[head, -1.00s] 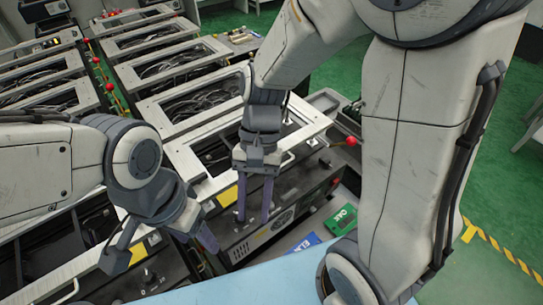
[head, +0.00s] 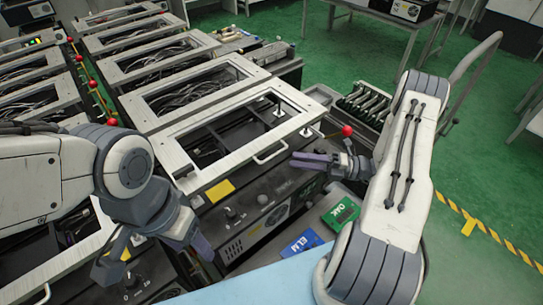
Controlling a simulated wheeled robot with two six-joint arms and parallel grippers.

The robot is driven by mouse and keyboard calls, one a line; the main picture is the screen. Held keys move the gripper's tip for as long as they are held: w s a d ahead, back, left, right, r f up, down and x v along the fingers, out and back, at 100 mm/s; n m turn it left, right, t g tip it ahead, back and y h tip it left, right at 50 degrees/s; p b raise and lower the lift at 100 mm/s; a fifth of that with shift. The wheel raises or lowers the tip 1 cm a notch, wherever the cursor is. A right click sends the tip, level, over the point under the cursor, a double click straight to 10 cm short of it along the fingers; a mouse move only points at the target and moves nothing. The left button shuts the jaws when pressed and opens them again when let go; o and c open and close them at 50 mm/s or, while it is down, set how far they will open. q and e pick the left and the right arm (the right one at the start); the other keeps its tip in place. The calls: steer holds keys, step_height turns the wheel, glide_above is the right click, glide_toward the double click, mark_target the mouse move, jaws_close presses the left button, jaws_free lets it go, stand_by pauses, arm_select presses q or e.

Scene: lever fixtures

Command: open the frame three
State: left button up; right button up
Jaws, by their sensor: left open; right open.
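White rectangular frames lie over dark fixtures in two rows; no number is readable, so I cannot tell which is frame three. The nearest frame of the right row (head: 205,178) lies flat over its fixture, with a bar handle (head: 271,153) on its front edge. A red-knobbed lever (head: 347,131) sticks out at its right. My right gripper (head: 302,161) is open and empty, fingers pointing left, just below the knob and right of the handle. My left gripper (head: 155,258) is open and empty, over the gap between the nearest fixtures of both rows.
Other red knobs (head: 111,122) line the gap between the rows. A pale blue surface (head: 245,285) is at the bottom.

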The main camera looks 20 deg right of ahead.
mark_target(271, 157)
steer(key=p+x, duration=0.2)
steer(key=x, duration=0.6)
steer(key=shift+a, duration=0.2)
jaws_close()
stand_by(1.1)
